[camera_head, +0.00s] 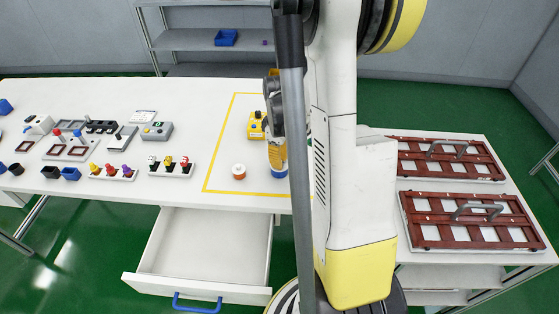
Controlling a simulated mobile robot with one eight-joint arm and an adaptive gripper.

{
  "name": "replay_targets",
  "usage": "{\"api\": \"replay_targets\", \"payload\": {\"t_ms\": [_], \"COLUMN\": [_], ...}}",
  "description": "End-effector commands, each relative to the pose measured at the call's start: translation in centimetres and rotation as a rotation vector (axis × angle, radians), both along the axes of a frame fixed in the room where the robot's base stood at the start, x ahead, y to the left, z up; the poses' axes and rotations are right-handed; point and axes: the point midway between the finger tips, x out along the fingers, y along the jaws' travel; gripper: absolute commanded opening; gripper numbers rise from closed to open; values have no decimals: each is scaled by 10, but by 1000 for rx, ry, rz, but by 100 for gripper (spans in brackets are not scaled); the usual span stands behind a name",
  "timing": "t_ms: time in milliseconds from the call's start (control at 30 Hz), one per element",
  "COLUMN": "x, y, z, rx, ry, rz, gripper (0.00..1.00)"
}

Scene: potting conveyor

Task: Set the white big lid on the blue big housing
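A small round piece with a white top and an orange-brown centre (239,171) stands inside the yellow-outlined area of the white table. I cannot tell for certain whether it is the white big lid. A blue round part (278,173) shows at the front of the same area, directly below the orange-yellow end of my arm; it may be the blue big housing. My gripper (278,160) is low over this blue part, to the right of the white-topped piece. Its fingers are too small and partly hidden by my arm to show whether they are open, shut or touching.
A yellow button box (256,125) stands behind. A drawer (207,250) stands open in front. Red-brown framed panels (470,222) lie on the right table.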

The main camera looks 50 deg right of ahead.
Motion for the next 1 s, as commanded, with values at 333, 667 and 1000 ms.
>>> {"api": "replay_targets", "payload": {"t_ms": [333,667,1000], "x": [0,-1,0], "y": [0,0,0], "z": [0,47,110], "rx": [0,0,0], "ry": [0,0,0], "rz": [0,0,0], "gripper": [33,33,33]}}
